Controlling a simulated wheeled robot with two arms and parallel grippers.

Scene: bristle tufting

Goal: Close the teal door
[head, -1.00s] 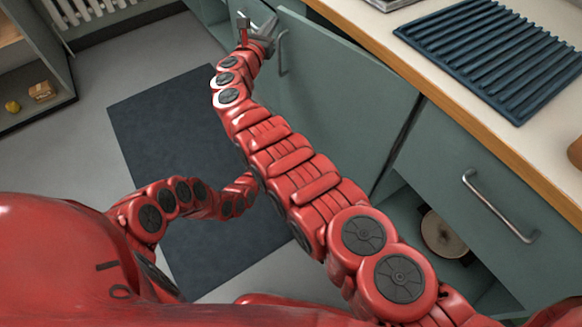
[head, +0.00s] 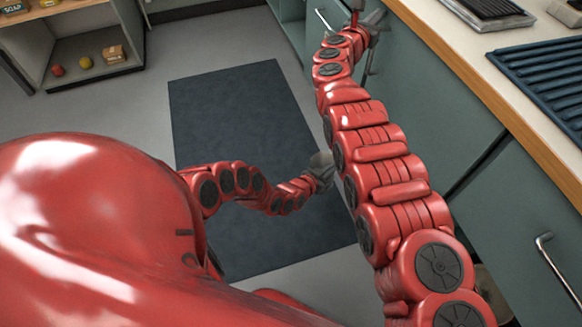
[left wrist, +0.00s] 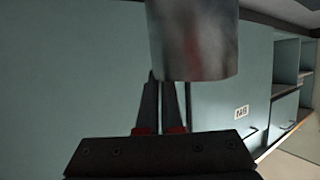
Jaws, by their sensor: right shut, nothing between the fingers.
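The teal door (head: 430,85) is the cabinet front at the upper right of the head view, below the wooden counter edge. My right arm crosses in front of it and hides part of it, so I cannot tell how far it stands open. My right gripper (head: 372,20) is shut and empty at the door's far end, by a metal handle (head: 369,65). I cannot tell whether it touches the door. My left gripper (head: 322,165) is low over the dark mat, apart from the door. In the left wrist view its fingers (left wrist: 159,78) look closed together with nothing between them.
A dark floor mat (head: 240,120) lies left of the cabinets. The counter (head: 450,40) carries a ribbed dark rack (head: 550,80). A neighbouring front with a handle (head: 560,270) is at right. A shelf unit (head: 90,50) stands far left. A blurred grey cylinder (left wrist: 195,40) crosses the left wrist view.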

